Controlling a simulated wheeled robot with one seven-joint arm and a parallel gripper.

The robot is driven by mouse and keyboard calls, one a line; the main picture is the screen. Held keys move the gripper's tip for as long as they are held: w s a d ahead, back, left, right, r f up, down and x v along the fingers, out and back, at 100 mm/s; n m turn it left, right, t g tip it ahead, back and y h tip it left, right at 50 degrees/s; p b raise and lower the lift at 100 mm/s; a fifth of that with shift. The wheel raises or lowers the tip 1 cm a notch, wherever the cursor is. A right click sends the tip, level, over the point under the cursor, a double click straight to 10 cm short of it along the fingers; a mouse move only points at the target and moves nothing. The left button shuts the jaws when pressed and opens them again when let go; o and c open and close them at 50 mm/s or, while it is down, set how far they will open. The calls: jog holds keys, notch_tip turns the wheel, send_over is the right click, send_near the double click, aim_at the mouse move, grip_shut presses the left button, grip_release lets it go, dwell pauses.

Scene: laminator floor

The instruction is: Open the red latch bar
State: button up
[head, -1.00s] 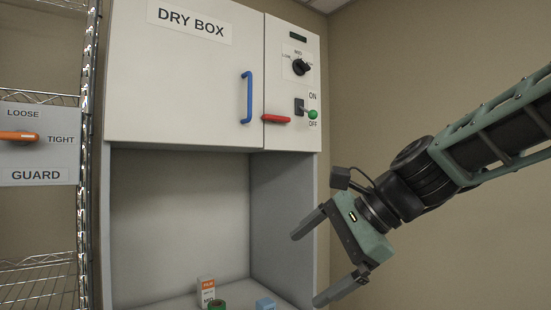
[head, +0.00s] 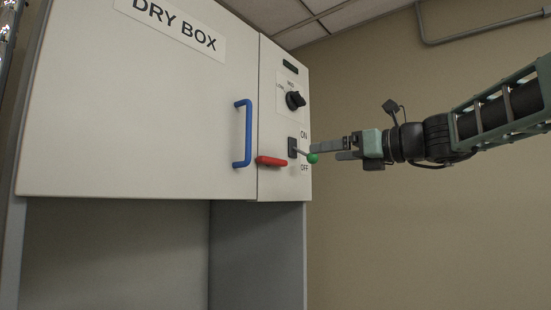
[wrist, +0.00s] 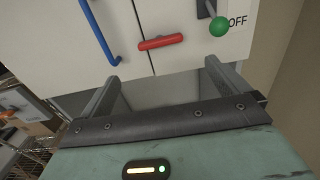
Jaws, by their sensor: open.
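The red latch bar (head: 270,161) lies level across the seam between the dry box door (head: 130,110) and the control panel (head: 283,180), low on the front. It also shows in the wrist view (wrist: 161,42), ahead of the fingers. My gripper (head: 330,150) is open and empty, to the right of the bar and apart from it. In the head view its fingers point left, near the green-knobbed switch. In the wrist view the gripper (wrist: 160,80) has its two fingers spread below the bar.
A blue door handle (head: 242,134) stands left of the bar. A toggle with a green ball (head: 313,158) sticks out just right of it, close to my fingertips. A black dial (head: 295,100) is above. The open bay below the door has free room.

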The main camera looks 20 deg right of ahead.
aim_at(277, 159)
jog(key=p+x, duration=0.5)
jog(key=x, duration=1)
jog(key=shift+w+a+f, duration=0.1)
jog(key=shift+w+a, duration=0.15)
jog(key=c, duration=0.6)
